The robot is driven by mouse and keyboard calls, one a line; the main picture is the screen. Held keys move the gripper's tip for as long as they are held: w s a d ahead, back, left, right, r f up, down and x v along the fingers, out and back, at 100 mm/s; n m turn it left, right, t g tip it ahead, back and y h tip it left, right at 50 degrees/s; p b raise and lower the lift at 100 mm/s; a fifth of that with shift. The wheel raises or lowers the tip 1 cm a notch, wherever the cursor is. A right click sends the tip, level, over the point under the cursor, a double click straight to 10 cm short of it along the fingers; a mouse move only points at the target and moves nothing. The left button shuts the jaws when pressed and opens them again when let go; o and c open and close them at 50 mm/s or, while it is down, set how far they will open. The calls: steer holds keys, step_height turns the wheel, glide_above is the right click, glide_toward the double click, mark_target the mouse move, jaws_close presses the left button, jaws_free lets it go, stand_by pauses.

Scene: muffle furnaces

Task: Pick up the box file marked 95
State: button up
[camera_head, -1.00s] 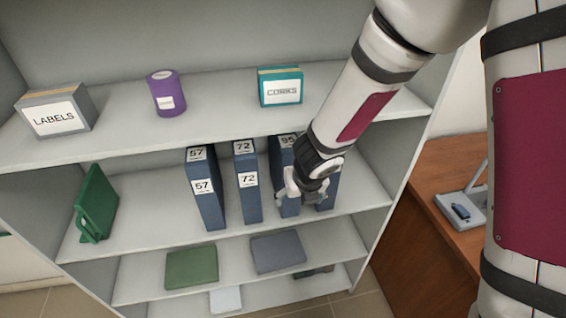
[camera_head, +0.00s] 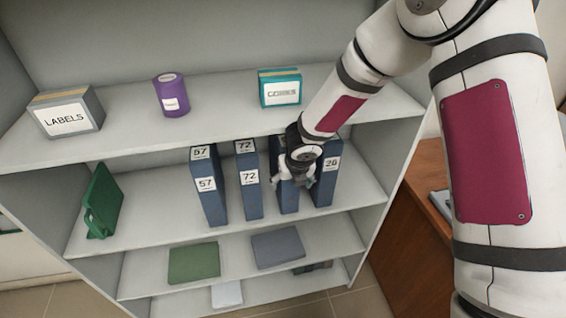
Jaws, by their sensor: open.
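The box file marked 95 (camera_head: 288,201) is a blue upright file on the second shelf, third from the left in the row. My gripper (camera_head: 288,179) is in front of its upper part and hides its labels now; only its lower part and a thin left strip show. My gripper is open, with its fingers at the face of this file. Whether they touch it or straddle it I cannot tell.
Box files marked 57 (camera_head: 208,190) and 72 (camera_head: 249,185) stand to the left, and another blue file (camera_head: 326,182) stands close on the right. The upper shelf (camera_head: 215,118) overhangs the row.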

steer(key=shift+c, duration=0.6)
steer(key=c, duration=1.4)
steer(key=shift+c, duration=0.4)
steer(key=shift+r, duration=0.15)
